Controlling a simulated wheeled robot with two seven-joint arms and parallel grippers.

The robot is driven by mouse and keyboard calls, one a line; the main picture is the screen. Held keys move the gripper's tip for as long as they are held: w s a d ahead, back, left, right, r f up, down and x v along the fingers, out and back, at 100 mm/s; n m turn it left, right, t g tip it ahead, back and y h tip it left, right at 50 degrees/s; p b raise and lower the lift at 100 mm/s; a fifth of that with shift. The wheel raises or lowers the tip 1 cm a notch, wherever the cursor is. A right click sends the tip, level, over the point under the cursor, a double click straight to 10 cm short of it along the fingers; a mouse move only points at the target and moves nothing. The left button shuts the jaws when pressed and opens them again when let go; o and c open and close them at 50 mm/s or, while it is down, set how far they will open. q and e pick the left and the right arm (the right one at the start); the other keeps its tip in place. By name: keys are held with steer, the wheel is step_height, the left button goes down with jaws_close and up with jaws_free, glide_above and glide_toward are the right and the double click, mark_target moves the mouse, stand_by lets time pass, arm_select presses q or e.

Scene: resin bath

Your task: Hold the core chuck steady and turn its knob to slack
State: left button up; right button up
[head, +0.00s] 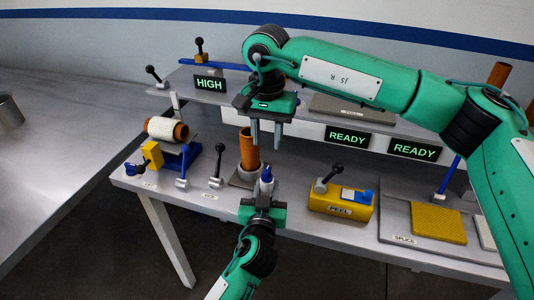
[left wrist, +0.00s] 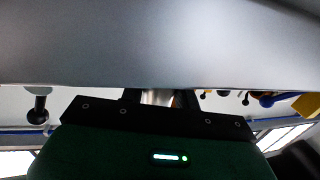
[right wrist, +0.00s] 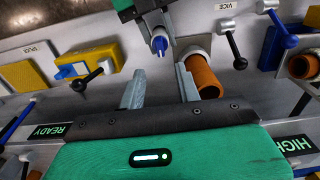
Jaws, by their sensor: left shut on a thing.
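The core chuck (head: 266,186) is a small pale grey body with a blue knob (head: 267,172) on top. My left gripper (head: 263,198) is shut on its lower part and holds it roughly upright at the table's front edge. The right wrist view shows the chuck (right wrist: 158,32) and blue knob (right wrist: 160,45) beyond my fingers. In the left wrist view only a pale bit, likely the chuck (left wrist: 158,97), shows. My right gripper (head: 266,133) is open and empty, pointing down above and behind the chuck, apart from the knob.
An orange tube (head: 246,148) stands in a holder just behind the chuck. Left are a black-knobbed lever (head: 217,168) and a blue stand with a white roll (head: 160,129). Right is a yellow PEEL box (head: 335,205). A shelf (head: 180,80) with HIGH and READY signs runs behind.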

step_height(320, 180, up, 3)
steer(key=shift+f, duration=0.2)
arm_select(q)
steer(key=o, duration=1.2)
steer(key=shift+o, duration=0.2)
steer(key=shift+s, duration=0.1)
